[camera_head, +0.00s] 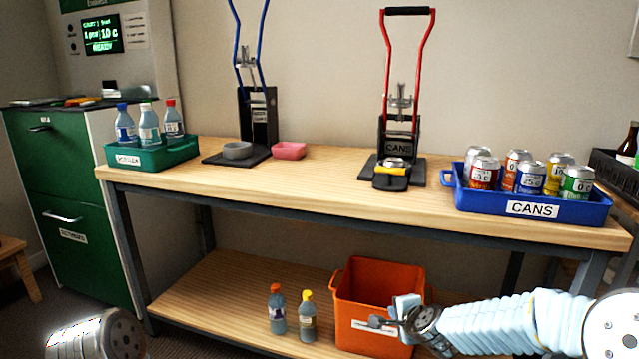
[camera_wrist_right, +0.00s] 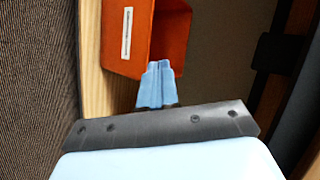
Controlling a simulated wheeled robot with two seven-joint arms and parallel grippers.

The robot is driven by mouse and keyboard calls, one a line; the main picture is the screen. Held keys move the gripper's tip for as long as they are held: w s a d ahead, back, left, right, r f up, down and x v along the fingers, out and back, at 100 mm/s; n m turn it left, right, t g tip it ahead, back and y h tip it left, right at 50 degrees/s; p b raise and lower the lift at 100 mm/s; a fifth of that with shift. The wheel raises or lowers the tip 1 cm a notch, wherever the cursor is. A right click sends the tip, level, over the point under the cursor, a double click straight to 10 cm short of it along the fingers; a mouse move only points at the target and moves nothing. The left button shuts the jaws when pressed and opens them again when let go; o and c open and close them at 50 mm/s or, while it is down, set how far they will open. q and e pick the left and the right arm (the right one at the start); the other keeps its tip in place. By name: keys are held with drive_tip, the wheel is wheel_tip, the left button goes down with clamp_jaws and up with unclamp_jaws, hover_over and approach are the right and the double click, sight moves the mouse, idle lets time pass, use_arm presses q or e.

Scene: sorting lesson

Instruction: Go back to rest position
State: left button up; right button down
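My right arm comes in from the lower right in the head view. My right gripper (camera_head: 388,312) is in front of the orange bin (camera_head: 375,290) on the lower shelf. In the right wrist view the blue fingers (camera_wrist_right: 156,82) are together with nothing between them, and the orange bin (camera_wrist_right: 145,45) lies beyond them. I cannot tell whether the gripper touches the bin. Part of my left arm shows at the lower left of the head view; its gripper is out of view.
The workbench (camera_head: 330,190) holds a green tray (camera_head: 150,157) of bottles, two lever presses, a pink bowl (camera_head: 289,150) and a blue CANS tray (camera_head: 535,208) with several cans. Two bottles stand on the lower shelf (camera_head: 215,300) left of the bin. A green cabinet (camera_head: 65,190) stands left.

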drive_tip(key=s+a+f+n+g+y, duration=0.1)
drive_tip(key=s+a+f+n+g, duration=0.2)
drive_tip(key=s+f, duration=0.65)
drive_tip(key=s+a+f+n+g, duration=0.1)
drive_tip(key=s+f+n+g, duration=0.35)
drive_tip(key=f, duration=0.75)
drive_tip(key=s+a+f+n+g, duration=0.1)
drive_tip(key=s+f+n, duration=0.2)
drive_tip(key=s, duration=0.6)
drive_tip(key=s+a+f+n+g+y, duration=0.1)
drive_tip(key=s+f+n+g, duration=0.1)
drive_tip(key=s, duration=0.7)
wheel_tip(320, 180, down, 3)
drive_tip(key=shift+s+a+r+n+p, duration=0.15)
drive_tip(key=shift+a+n+p, duration=0.15)
drive_tip(key=shift+n, duration=0.35)
